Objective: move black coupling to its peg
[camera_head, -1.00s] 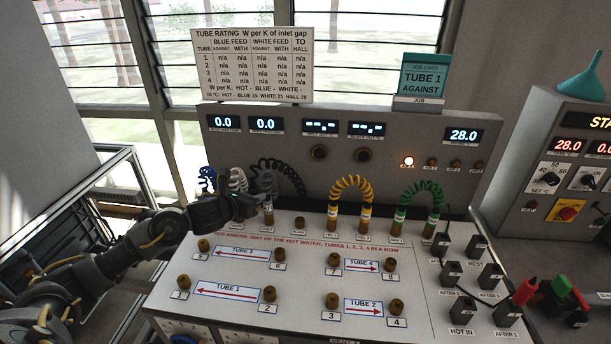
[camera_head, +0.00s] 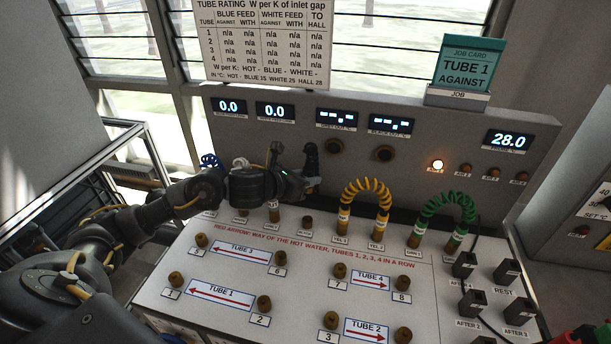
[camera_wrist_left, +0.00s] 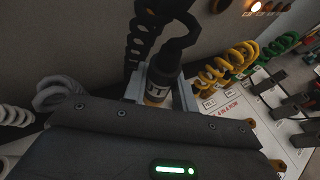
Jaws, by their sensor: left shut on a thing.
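My left gripper (camera_head: 309,184) reaches in from the left over the back part of the panel. It is shut on the black coupling, which shows in the left wrist view (camera_wrist_left: 158,82) as a dark cylinder with a white label, an orange-brown band and a black hose curving from its top. In the head view the gripper mostly hides the coupling, and its dark hose (camera_head: 311,157) rises above the fingers. The peg labelled BLACK (camera_head: 306,222) is a short brown stub, bare, just below the gripper; the coupling is held above the panel.
Yellow (camera_head: 366,188) and green (camera_head: 446,203) coiled hoses stand to the right of the gripper. A grey-hose coupling (camera_head: 273,212) stands under the wrist. Several numbered brown pegs and black sockets (camera_head: 466,264) occupy the front and right. The display wall (camera_head: 290,140) rises behind.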

